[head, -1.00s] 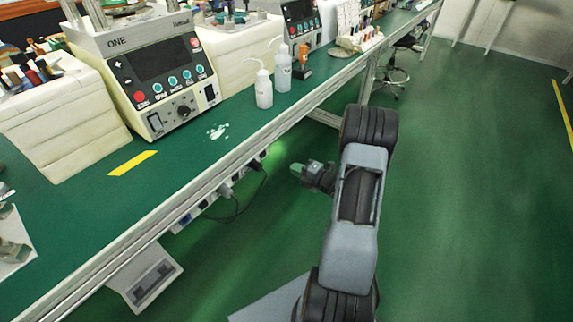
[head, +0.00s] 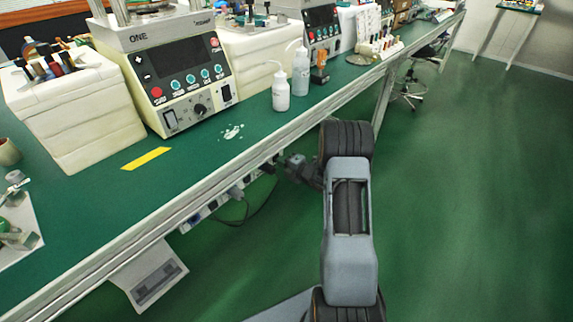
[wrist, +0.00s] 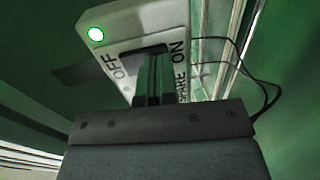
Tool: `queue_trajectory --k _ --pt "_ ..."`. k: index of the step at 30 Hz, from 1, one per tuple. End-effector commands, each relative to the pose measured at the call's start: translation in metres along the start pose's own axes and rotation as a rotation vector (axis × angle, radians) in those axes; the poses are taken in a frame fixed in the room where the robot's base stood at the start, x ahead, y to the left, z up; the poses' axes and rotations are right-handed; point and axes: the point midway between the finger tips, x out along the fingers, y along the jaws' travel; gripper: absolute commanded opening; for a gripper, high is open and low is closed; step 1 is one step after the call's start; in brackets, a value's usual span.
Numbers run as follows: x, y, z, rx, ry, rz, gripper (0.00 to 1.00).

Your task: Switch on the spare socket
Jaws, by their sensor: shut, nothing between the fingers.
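In the wrist view, a pale switch plate (wrist: 140,20) fills the top middle, printed OFF, ON and SPARE. A green lamp (wrist: 96,34) is lit at its upper left corner. A dark switch slot (wrist: 131,62) sits between the words OFF and ON. My gripper (wrist: 154,62) is shut and empty, its fingertips over this slot. The fingers hide much of the switch, so I cannot tell its position or whether they touch it. In the head view, my gripper (head: 290,163) is just under the bench's front edge, near the socket strip (head: 213,205).
The green bench (head: 200,150) overhangs the strip. Dark cables (head: 262,208) hang below it, and a grey plug (head: 236,193) sits in it. Bottles (head: 281,92) and a control unit (head: 168,80) stand on top.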

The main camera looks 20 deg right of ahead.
Motion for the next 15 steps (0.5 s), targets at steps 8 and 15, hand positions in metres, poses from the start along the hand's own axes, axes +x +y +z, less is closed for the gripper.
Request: queue_trajectory --k 8,15 --pt "0.0003 0.0001 0.0 0.0 0.0 0.0 0.0" --pt "0.0038 -0.0051 0.0 -0.001 0.001 0.026 0.0"
